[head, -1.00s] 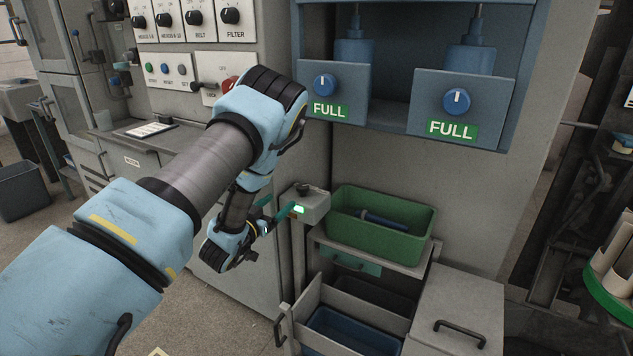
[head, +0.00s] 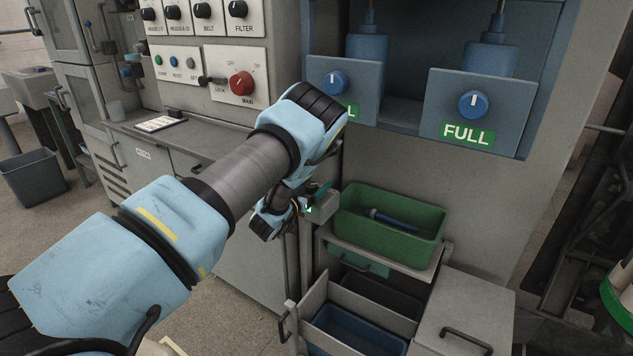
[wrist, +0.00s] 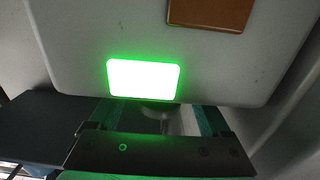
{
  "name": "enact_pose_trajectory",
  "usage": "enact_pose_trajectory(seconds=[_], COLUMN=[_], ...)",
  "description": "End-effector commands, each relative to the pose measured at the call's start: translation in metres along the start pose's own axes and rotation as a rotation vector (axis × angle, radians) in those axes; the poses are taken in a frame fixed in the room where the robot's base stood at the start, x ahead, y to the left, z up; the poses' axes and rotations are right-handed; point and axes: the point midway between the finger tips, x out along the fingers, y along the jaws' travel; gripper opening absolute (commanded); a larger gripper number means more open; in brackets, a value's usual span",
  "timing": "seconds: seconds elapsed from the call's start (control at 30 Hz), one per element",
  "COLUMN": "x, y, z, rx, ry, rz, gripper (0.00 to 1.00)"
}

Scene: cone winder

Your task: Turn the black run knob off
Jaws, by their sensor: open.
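A small light grey box (head: 325,207) with a lit green lamp stands on a post left of the green bin in the head view. The lamp (wrist: 144,78) glows as a bright rectangle in the wrist view. The black knob on top of this box is hidden behind my arm in the head view, and I cannot make it out in the wrist view. My gripper (head: 314,197) is open, with teal fingers right at the box. In the wrist view its fingers lie just below the lamp; I cannot tell whether they touch anything.
A green bin (head: 347,227) with a dark blue tool stands right of the box. Below it is an open drawer (head: 313,297). Blue dials with FULL labels (head: 467,134) are above. A panel with black knobs and a red knob (head: 242,83) is at upper left.

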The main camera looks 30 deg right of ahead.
Motion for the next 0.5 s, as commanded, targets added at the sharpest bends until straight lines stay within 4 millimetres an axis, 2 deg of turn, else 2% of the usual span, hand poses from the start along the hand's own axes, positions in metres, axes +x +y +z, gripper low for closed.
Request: enact_pose_trajectory(seconds=[0.13, 0.37, 0.5], x=[0.0074, 0.0081, 0.0079], y=[0.0004, 0.0002, 0.0001], z=[-0.0005, -0.0001, -0.0001], rx=[0.0, 0.0, 0.0], ry=[0.001, 0.0, 0.0], rz=[0.001, 0.0, 0.0], gripper=[0.81, 0.81, 0.69])
